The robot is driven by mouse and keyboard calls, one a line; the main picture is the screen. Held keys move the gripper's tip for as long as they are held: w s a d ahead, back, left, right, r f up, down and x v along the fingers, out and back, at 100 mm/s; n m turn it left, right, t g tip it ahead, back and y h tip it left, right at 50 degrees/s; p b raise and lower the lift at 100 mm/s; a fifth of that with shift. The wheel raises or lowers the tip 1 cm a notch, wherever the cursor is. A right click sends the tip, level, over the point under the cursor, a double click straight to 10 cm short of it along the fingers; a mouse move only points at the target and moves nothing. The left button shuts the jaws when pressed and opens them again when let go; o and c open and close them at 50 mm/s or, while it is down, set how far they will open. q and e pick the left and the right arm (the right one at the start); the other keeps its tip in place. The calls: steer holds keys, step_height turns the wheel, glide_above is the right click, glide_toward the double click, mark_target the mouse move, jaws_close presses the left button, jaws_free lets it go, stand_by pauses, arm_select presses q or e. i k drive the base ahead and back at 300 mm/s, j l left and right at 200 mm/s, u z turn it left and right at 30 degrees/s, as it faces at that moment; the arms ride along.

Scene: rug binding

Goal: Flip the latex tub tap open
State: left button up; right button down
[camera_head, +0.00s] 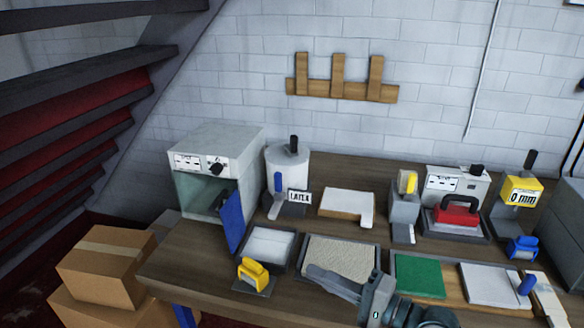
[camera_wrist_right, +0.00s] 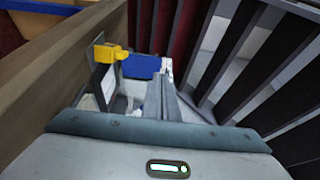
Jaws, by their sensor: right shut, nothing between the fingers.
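The latex tub (camera_head: 294,166) is a white cylinder with a black knob on top, standing at the back of the bench beside the white oven-like box. A LATEX label (camera_head: 299,197) is at its front right. Its blue tap lever (camera_head: 278,182) stands upright on the tub's front, above a dark grey base. My right gripper (camera_head: 310,270) is shut and empty, over the beige textured rug piece, in front of the tub and apart from the tap. In the right wrist view its fingers (camera_wrist_right: 170,92) show close together. My left gripper is not in view.
The white box (camera_head: 215,150) has a blue door (camera_head: 232,222) hanging open left of the tub. A tray (camera_head: 269,246) and a yellow-handled tool (camera_head: 253,271) are at the front left. A white block (camera_head: 346,205) lies right of the tub. A green pad (camera_head: 419,276) is further right.

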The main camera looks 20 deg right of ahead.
mark_target(277, 176)
steer(key=i+l, duration=0.35)
steer(key=i, duration=0.15)
steer(key=i+l, duration=0.35)
steer(key=i, duration=0.15)
